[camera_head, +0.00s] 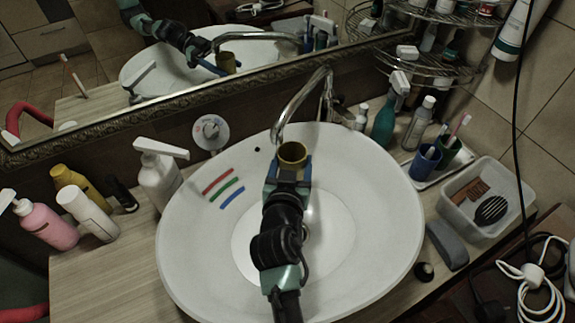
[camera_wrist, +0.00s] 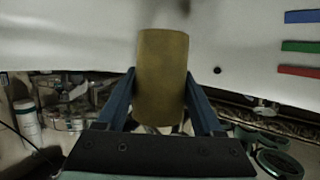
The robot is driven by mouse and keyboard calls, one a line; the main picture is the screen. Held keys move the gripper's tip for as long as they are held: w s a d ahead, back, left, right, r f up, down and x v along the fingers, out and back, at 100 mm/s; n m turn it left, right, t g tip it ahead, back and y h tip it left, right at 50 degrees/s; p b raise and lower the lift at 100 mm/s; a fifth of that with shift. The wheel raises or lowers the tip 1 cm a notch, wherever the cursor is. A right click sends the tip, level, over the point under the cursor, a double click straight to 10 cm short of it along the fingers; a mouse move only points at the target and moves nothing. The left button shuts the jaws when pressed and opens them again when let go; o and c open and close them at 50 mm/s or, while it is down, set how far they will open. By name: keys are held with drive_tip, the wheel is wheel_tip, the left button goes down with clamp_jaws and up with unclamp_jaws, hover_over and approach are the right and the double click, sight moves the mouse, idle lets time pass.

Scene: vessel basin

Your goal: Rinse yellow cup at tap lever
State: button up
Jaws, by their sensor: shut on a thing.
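The yellow cup (camera_head: 292,155) is held over the white basin (camera_head: 390,230), close to the tap spout. In the head view its open rim faces the camera. In the wrist view the cup (camera_wrist: 162,78) stands between the two blue fingers. My gripper (camera_head: 289,172) is shut on the cup. The curved metal tap (camera_head: 292,105) rises behind the basin, and its spout end is just left of and above the cup in the picture. I cannot tell whether water is running. The tap's lever is not clearly seen.
A white pump bottle (camera_head: 158,172) stands left of the basin. A blue cup (camera_head: 425,162) and a teal spray bottle (camera_head: 385,122) stand right. A grey tub (camera_head: 485,212) is farther right. A mirror (camera_head: 130,90) runs behind.

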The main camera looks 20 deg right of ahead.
idle(0.4)
drive_tip(key=shift+w+a+b, duration=0.1)
drive_tip(key=shift+a+b, duration=0.35)
drive_tip(key=shift+a, duration=0.05)
drive_tip(key=s+a+p, duration=0.1)
drive_tip(key=s+a, duration=0.1)
drive_tip(key=s, duration=0.5)
drive_tip(key=shift+s, duration=0.4)
idle(0.3)
idle(1.0)
drive_tip(key=s+a+r+p, duration=0.1)
drive_tip(key=s+r+p, duration=0.2)
drive_tip(key=s+r, duration=0.1)
drive_tip(key=shift+s+p, duration=0.4)
drive_tip(key=shift+s, duration=0.05)
drive_tip(key=shift+a+r, duration=0.1)
idle(0.7)
